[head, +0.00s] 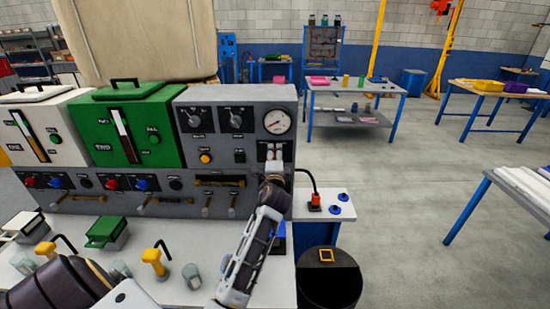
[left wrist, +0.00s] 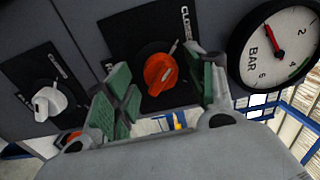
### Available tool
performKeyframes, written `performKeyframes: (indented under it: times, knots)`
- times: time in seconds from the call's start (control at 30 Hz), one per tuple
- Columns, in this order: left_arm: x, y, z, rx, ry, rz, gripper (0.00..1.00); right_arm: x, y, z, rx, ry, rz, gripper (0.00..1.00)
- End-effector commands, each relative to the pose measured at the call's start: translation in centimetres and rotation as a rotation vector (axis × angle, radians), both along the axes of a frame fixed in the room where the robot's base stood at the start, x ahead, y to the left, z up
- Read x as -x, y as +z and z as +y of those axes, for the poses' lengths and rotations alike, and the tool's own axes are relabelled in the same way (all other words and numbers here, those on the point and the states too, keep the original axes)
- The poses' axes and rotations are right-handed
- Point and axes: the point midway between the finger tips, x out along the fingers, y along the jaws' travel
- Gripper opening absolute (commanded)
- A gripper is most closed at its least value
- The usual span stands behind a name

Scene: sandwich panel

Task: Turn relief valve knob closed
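The orange relief valve knob (left wrist: 160,73) sits on a black plate lettered "CLOSED" on the grey panel. It shows in the left wrist view, between the two green-padded fingers of my left gripper (left wrist: 163,92). The fingers are apart, one on each side of the knob, with visible space around it; I cannot tell whether either touches it. My right gripper is not in view.
A round gauge marked BAR (left wrist: 277,43) is beside the knob; it also shows in the head view (head: 277,121). A white knob (left wrist: 47,101) is on another black plate. Levers, green and white boxes and loose parts crowd the bench (head: 185,245).

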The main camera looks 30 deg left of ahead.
Motion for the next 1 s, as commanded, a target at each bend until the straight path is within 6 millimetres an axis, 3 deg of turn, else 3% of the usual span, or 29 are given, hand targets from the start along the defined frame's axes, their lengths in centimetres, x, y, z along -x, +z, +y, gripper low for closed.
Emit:
performKeyframes:
  times: [0.47,1.0]
  knots:
    - [0.4,0.0,-0.4,-0.001,-0.001,-0.001,0.56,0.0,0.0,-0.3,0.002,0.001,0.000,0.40]
    - [4.5,0.0,-2.8,-0.001,-0.001,0.001,0.56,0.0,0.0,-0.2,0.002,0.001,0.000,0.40]
